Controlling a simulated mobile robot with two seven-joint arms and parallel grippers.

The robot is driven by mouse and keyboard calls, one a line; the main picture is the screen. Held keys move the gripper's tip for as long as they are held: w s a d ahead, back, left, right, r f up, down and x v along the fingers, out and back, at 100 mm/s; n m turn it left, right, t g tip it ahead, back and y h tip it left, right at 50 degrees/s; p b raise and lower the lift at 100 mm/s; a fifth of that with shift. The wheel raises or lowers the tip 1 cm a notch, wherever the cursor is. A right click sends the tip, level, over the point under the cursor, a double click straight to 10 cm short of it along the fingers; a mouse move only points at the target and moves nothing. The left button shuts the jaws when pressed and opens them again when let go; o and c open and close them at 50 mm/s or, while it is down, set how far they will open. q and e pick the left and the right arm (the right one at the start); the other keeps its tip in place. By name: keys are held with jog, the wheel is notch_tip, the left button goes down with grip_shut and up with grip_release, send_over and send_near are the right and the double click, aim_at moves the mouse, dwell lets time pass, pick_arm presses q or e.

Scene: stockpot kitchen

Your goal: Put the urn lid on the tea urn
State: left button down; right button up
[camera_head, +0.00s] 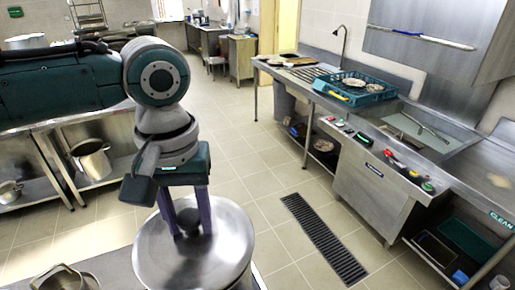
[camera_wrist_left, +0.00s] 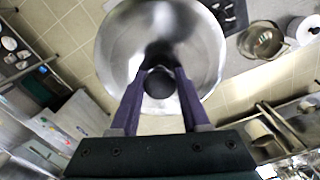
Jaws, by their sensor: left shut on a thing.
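The urn lid (camera_head: 222,255) is a large round shiny steel disc with a dark knob (camera_head: 187,216) in its middle. My left gripper (camera_head: 190,226) points down, with its two purple fingers shut on either side of the knob. The lid also shows in the left wrist view (camera_wrist_left: 118,48), where it fills the upper middle beyond the gripper (camera_wrist_left: 160,78). The lid looks about level in the head view. My right gripper is not in view.
A steel pot (camera_head: 62,279) stands at the bottom left on a counter (camera_head: 118,268), close to the lid. A steel sink bench (camera_head: 375,185) with a blue crate (camera_head: 347,92) runs along the right. Tiled floor with a drain grate (camera_head: 324,238) lies between.

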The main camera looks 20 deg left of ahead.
pick_arm(q)
jog(key=shift+p, duration=0.3)
jog(key=shift+f, duration=0.5)
dwell(0.7)
jog(key=shift+c, duration=1.5)
grip_release()
jog(key=shift+r, duration=0.1)
